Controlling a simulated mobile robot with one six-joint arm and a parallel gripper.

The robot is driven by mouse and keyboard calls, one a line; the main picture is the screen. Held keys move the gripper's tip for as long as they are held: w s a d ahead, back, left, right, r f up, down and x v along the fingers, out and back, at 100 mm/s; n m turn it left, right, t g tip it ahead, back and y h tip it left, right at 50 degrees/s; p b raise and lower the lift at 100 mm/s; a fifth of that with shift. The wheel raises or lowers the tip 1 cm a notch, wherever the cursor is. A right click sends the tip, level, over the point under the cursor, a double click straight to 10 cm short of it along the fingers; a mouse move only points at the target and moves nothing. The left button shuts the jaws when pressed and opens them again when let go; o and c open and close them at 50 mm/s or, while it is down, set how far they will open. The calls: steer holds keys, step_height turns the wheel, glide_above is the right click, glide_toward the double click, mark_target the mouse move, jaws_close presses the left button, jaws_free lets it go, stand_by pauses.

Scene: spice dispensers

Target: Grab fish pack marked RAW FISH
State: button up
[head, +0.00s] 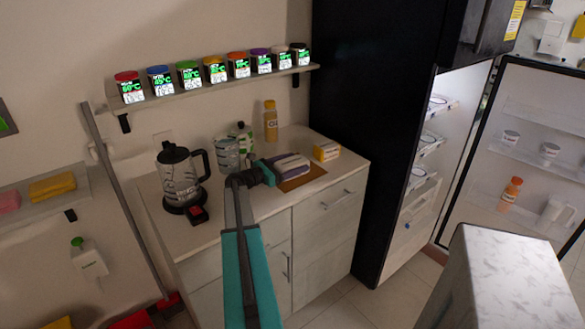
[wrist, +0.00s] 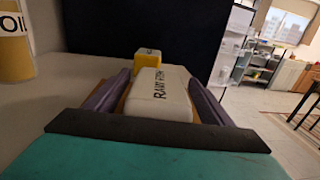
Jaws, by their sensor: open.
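The fish pack (wrist: 157,93) is a white block with dark lettering reading RAW FISH. In the wrist view it lies between the two purple fingers of my gripper (wrist: 157,90), which are open on either side of it. A narrow gap shows at the sides, and I cannot tell whether a finger touches it. In the head view my gripper (head: 284,164) is over the brown board (head: 303,179) on the counter. The pack (head: 289,160) is mostly hidden there by the fingers.
A yellow and white box (head: 327,151) sits just beyond the pack. An oil bottle (head: 270,121), cans (head: 228,155) and a blender (head: 178,178) stand on the counter (head: 348,165). A shelf of spice jars (head: 211,73) hangs above. The black fridge (head: 375,120) stands open at right.

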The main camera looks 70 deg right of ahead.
mark_target(297, 161)
stand_by(0.3)
steer(key=c, duration=1.4)
steer(key=shift+c, duration=0.3)
steer(key=shift+r, duration=0.25)
steer(key=shift+r+b, duration=0.35)
steer(key=shift+r, duration=0.5)
steer(key=shift+s+d+r+b, duration=0.1)
steer(key=shift+s+r+b, duration=0.25)
steer(key=shift+s+r, duration=0.3)
steer(key=s+d, duration=0.1)
steer(key=s, duration=0.3)
steer(key=s+d+r+b, duration=0.1)
steer(key=s, duration=0.4)
steer(key=s+d+b, duration=0.1)
steer(key=s+d, duration=0.1)
steer(key=s, duration=0.3)
steer(key=shift+r, duration=0.3)
